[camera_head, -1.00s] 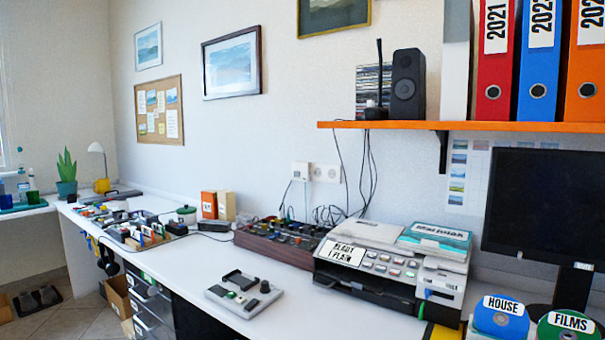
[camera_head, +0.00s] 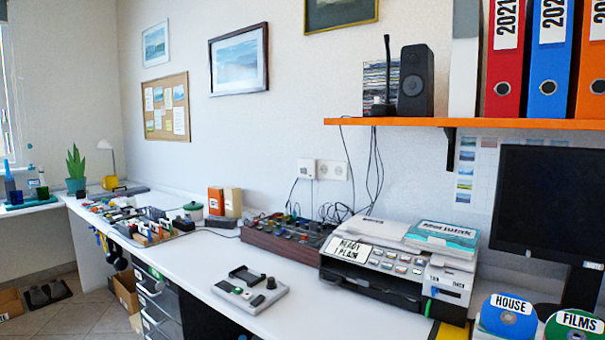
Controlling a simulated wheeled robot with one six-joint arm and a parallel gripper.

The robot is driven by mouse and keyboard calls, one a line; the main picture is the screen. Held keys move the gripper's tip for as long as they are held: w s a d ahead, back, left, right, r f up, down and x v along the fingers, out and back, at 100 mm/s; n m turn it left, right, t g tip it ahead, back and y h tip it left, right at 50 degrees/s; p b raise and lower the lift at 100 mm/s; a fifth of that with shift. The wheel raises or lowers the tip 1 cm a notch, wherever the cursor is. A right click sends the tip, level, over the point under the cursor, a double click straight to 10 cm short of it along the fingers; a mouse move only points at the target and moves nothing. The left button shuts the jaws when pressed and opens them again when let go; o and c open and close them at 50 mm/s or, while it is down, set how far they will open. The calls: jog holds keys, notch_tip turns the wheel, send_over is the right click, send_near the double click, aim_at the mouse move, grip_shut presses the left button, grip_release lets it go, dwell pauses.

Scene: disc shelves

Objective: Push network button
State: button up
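A grey-and-black printer (camera_head: 395,300) stands on the white desk at the right of centre. Its tilted front panel has a label sign (camera_head: 351,249) that seems to read "READY 1 PLAIN". Several small buttons (camera_head: 401,262) lie to the right of this sign, a few of them reddish or green. Their markings are too small to read, so I cannot tell which is the network button. My gripper is not in view, and nothing touches the printer panel.
A teal-and-white case (camera_head: 443,236) lies on the printer. A knob box (camera_head: 285,236) stands left of it, and a grey control unit (camera_head: 249,290) in front. An orange shelf (camera_head: 480,123) with a speaker (camera_head: 415,80) hangs above. A monitor (camera_head: 548,205) and labelled discs (camera_head: 507,315) are at right.

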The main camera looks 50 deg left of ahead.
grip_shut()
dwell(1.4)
